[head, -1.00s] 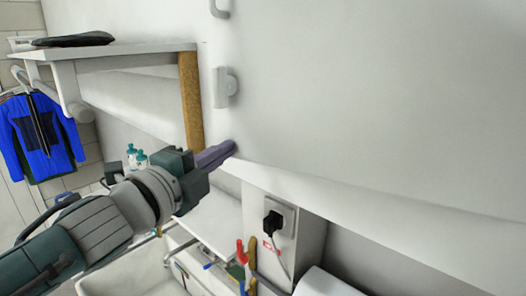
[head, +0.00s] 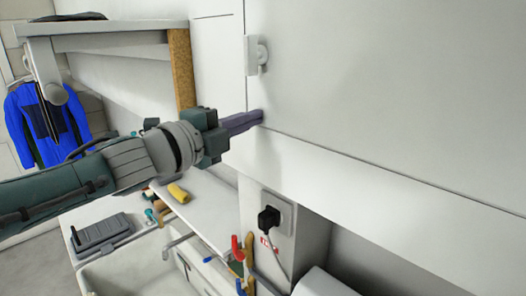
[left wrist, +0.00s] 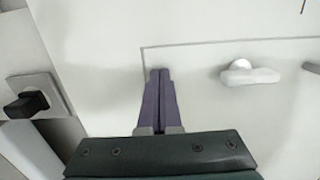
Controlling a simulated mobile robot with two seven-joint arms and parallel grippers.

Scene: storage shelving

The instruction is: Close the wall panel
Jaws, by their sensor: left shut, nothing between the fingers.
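The wall panel (head: 400,90) is a large white flat panel filling the upper right of the head view. A thin seam runs along its left and lower edges, and it looks about flush with the white surface around it. In the left wrist view the panel (left wrist: 225,100) shows a thin outlined corner. A white latch (head: 257,56) sits by its left edge; it also shows in the wrist view (left wrist: 250,74). My left gripper (head: 260,117) is shut and empty, its purple fingertips at the panel's lower left corner; contact is unclear. My right gripper is out of view.
A black plug in a white socket (head: 270,218) is below the panel. A shelf (head: 120,27) with a brown edge post (head: 181,68) is at left. Below my arm are a sink (head: 130,270), a yellow item (head: 179,193) and coloured tools (head: 240,262).

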